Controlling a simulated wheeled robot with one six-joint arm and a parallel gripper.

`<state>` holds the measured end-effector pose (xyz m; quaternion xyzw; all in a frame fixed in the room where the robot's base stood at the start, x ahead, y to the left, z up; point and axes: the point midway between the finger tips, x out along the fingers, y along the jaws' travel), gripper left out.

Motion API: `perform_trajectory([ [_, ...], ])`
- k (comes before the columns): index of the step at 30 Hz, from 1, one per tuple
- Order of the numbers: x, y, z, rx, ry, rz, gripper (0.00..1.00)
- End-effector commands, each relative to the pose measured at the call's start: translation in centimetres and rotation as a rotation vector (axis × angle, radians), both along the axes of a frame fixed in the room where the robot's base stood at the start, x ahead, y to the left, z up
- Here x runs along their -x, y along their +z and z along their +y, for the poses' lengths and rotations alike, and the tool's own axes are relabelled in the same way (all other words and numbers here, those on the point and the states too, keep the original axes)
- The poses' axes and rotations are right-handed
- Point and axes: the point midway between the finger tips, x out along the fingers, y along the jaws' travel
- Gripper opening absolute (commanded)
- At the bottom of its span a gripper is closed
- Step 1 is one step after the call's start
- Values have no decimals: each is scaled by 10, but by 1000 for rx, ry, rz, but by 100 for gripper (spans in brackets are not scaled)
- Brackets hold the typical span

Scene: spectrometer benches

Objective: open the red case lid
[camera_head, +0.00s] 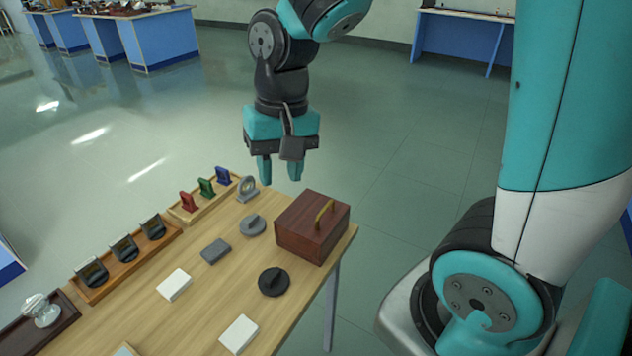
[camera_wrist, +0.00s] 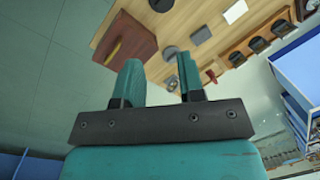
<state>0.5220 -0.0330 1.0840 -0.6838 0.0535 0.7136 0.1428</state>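The red-brown wooden case (camera_head: 308,232) stands at the right corner of the wooden table in the head view. Its lid looks shut, with a yellow-brown handle (camera_head: 324,213) on top. The case also shows at the upper left in the wrist view (camera_wrist: 130,38), with its handle (camera_wrist: 113,50). My gripper (camera_head: 279,172) hangs fingers-down behind and above the case, apart from it. Its two teal fingers (camera_wrist: 160,82) are spread, with nothing between them.
The table (camera_head: 201,292) holds a grey disc (camera_head: 252,225), a black disc (camera_head: 273,282), a grey block (camera_head: 215,251), white blocks (camera_head: 174,285), a grey ring piece (camera_head: 247,188) and a tray of red, green and blue pieces (camera_head: 183,215). Open floor lies behind the table.

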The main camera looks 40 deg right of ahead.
Motion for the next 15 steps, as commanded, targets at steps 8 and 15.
perform_trajectory([
  [8, -70, 10, -98, 237, -789, 162, 36],
  [15, -75, -12, -116, 286, -933, 182, 36],
])
